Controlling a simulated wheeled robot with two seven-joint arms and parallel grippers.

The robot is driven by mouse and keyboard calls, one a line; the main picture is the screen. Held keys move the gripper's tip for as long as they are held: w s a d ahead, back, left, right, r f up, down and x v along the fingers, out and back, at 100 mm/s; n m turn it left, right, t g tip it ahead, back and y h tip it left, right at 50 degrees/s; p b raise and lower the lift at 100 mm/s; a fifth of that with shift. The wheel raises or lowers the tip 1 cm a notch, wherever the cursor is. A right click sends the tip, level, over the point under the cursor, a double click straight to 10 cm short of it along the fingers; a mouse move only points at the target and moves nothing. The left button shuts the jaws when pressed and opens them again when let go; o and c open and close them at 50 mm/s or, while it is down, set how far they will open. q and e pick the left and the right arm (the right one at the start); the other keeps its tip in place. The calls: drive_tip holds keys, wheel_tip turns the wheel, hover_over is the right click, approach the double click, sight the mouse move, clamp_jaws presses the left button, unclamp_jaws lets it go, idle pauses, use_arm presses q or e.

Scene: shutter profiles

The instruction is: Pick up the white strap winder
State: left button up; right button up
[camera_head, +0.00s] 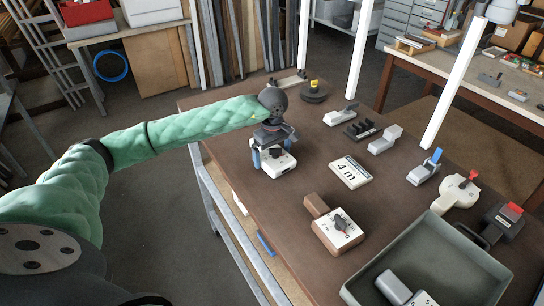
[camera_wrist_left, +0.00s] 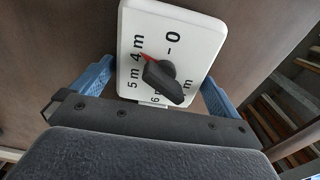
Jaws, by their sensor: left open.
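The white strap winder (camera_head: 281,169), seen as a white box with a dial, lies on the brown table near its left edge. In the left wrist view the white strap winder (camera_wrist_left: 205,35) shows its number markings, a dark pointer and a red mark. My left gripper (camera_head: 272,152) is open over it. In the left wrist view the blue fingers of the left gripper (camera_wrist_left: 157,76) stand on either side of the box; I cannot tell whether they touch it. The gripper body hides part of the box in the head view. My right gripper is not in view.
A tan box with a dial (camera_head: 325,228) and a white "4 m" plate (camera_head: 350,172) lie nearby. A grey tray (camera_head: 478,252) is at the front right. A white device with a red handle (camera_head: 456,192) sits at the right. White posts stand along the table's far side.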

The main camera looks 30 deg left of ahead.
use_arm(q)
drive_tip(key=shift+f, duration=0.2)
drive_tip(key=c, duration=0.9)
